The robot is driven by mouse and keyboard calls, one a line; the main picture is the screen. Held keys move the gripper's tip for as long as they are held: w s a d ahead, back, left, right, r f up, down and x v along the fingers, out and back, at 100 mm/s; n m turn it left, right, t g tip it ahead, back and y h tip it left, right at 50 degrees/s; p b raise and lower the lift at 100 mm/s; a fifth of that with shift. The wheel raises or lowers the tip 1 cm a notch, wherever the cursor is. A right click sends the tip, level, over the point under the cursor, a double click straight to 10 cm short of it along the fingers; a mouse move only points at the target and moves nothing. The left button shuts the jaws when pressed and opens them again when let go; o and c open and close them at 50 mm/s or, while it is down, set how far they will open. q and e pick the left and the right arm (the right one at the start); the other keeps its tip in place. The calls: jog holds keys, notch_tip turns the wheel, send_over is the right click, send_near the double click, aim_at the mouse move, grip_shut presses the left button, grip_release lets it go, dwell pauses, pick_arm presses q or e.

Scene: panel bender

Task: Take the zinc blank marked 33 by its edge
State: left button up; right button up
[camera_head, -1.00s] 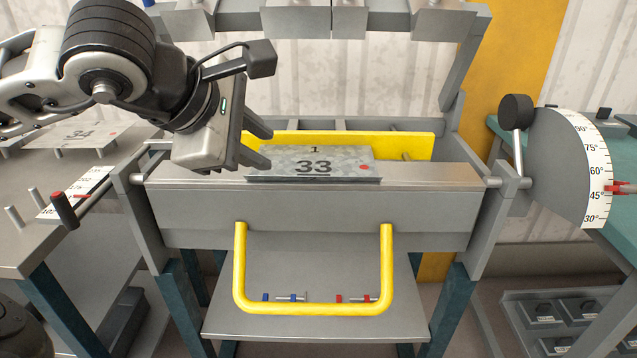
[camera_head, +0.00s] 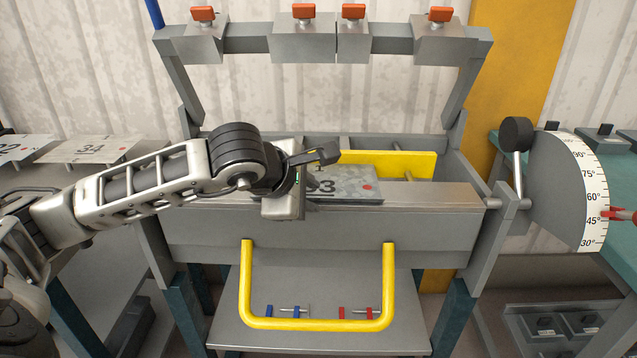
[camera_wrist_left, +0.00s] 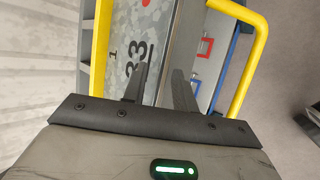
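The zinc blank marked 33 (camera_head: 352,186), a mottled grey sheet with a red dot, lies flat on the bender's bed. My left gripper (camera_wrist_left: 159,78) is at the blank's left end and covers part of it in the head view. In the left wrist view its two fingers stand apart, one over the face of the blank (camera_wrist_left: 150,30) near the number, the other toward its long front edge. I cannot tell whether either finger touches it. My right gripper is not in view.
The bender's clamp beam (camera_head: 240,47) with orange-knobbed blocks is raised above. A yellow bar handle (camera_head: 318,324) hangs in front. The angle scale (camera_head: 590,195) stands at right. A blank marked 34 (camera_head: 92,149) lies on the left table (camera_head: 50,180).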

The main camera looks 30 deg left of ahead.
pick_arm(q)
jog(key=shift+x, duration=1.15)
grip_shut()
jog(key=shift+r, duration=0.15)
dwell(0.4)
